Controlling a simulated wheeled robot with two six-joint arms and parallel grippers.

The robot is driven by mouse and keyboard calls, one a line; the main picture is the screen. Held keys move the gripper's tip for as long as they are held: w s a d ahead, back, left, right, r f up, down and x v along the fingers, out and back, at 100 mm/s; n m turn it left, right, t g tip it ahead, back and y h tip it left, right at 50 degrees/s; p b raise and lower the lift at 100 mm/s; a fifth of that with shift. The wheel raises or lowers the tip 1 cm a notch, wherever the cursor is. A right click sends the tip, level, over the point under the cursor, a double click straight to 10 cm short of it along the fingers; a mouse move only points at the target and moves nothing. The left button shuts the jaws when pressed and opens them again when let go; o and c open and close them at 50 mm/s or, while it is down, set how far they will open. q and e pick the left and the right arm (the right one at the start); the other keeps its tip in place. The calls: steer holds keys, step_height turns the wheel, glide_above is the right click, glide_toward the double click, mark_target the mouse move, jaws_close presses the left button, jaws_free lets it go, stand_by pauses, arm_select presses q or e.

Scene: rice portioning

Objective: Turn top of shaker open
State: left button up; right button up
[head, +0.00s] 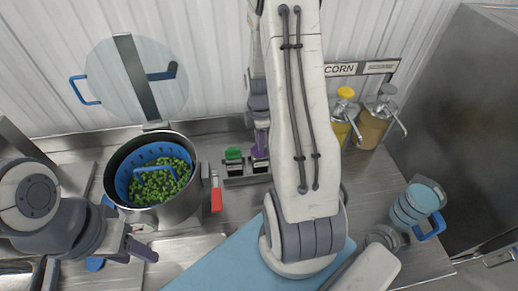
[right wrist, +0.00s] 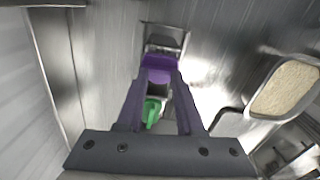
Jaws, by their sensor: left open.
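A shaker with a purple top (head: 259,152) stands in a small metal rack, mostly behind my right arm in the head view. Its purple top (right wrist: 157,67) sits between the fingertips of my right gripper (right wrist: 158,78) in the right wrist view. The fingers meet both sides of the top with no clear gap. A shaker with a green top (head: 233,155) stands to its left in the rack. Its green top (right wrist: 152,112) also shows between the fingers, nearer the camera. My left gripper (head: 138,246) is open and empty, low at the left near the pot.
A metal pot (head: 186,206) holds a blue basket of peas, with a red handle (head: 216,195) beside it. A light blue board (head: 225,262) lies in front. Pump dispensers (head: 375,125) stand at the back right; blue-handled cups (head: 418,203) stand at the right.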

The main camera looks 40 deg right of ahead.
steer(key=shift+s+a+f, duration=0.1)
steer(key=shift+s+f, duration=0.2)
steer(key=shift+f, duration=0.3)
steer(key=shift+w+r+p, duration=0.15)
steer(key=shift+r+p, duration=0.8)
step_height(320, 180, up, 6)
steer(key=p, duration=0.5)
steer(key=shift+r, duration=0.25)
steer(key=shift+w, duration=0.15)
steer(key=a+r+m+b, duration=0.2)
steer(key=a+b, duration=0.5)
steer(key=a, duration=1)
steer(key=s+a+m+y+b, duration=0.1)
steer(key=s+a+m+b, duration=0.2)
steer(key=s+a+b, duration=0.5)
steer(key=s+a+f, duration=0.1)
steer(key=s+a, duration=0.4)
steer(key=s, duration=0.3)
steer(key=shift+s+a+m, duration=0.2)
steer(key=shift+a+m, duration=0.1)
